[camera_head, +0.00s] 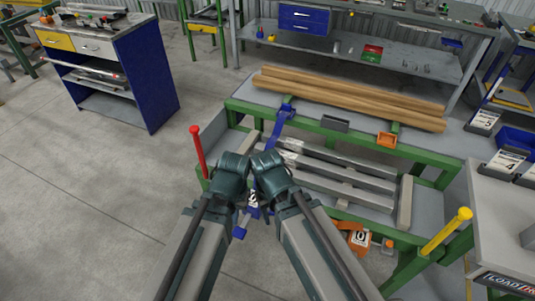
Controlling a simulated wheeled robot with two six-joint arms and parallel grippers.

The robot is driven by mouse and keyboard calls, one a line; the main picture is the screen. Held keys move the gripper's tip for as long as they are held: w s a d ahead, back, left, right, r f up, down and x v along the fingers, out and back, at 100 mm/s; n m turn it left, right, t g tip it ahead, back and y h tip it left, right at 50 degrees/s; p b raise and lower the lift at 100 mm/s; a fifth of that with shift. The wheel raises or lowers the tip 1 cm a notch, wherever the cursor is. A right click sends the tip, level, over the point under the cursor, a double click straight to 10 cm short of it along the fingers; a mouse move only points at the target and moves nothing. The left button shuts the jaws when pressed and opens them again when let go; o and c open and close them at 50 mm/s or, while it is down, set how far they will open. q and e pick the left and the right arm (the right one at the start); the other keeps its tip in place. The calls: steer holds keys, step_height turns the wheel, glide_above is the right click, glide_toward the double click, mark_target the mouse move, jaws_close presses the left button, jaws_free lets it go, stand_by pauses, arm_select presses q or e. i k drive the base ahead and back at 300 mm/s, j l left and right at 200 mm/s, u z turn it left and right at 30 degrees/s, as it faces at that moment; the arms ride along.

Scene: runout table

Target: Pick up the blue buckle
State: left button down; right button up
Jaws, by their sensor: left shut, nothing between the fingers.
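A blue strap (283,116) comes over the back edge of the green-framed table near its left part. Low on the table's front, between my two arms, blue parts with a black-and-white label show; I take this for the blue buckle (253,211), mostly hidden by my grippers. My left gripper (236,165) is over the left front of the table, seen from behind, shut and empty. My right gripper (267,163) is close beside it, and its fingers are hidden. I cannot tell whether either gripper touches the buckle.
An orange buckle (354,239) hangs on the table's front further right. Grey bars (345,172) lie on the table, and wooden beams (345,95) lie behind. A red post (198,150) and a yellow post (446,231) stand at its ends. The floor at left is clear.

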mark_target(286, 107)
steer(key=z, duration=0.85)
steer(key=j+z, duration=0.75)
steer(key=z, duration=0.15)
steer(key=j+z, duration=0.35)
steer(key=z, duration=0.15)
steer(key=k+j+z, duration=0.1)
steer(key=j, duration=0.3)
steer(key=k+j, duration=0.2)
steer(key=j, duration=0.2)
steer(key=k+j+z, duration=0.15)
steer(key=j, duration=0.25)
steer(key=k+j+z, duration=0.1)
steer(key=j, duration=0.25)
steer(key=k, duration=0.05)
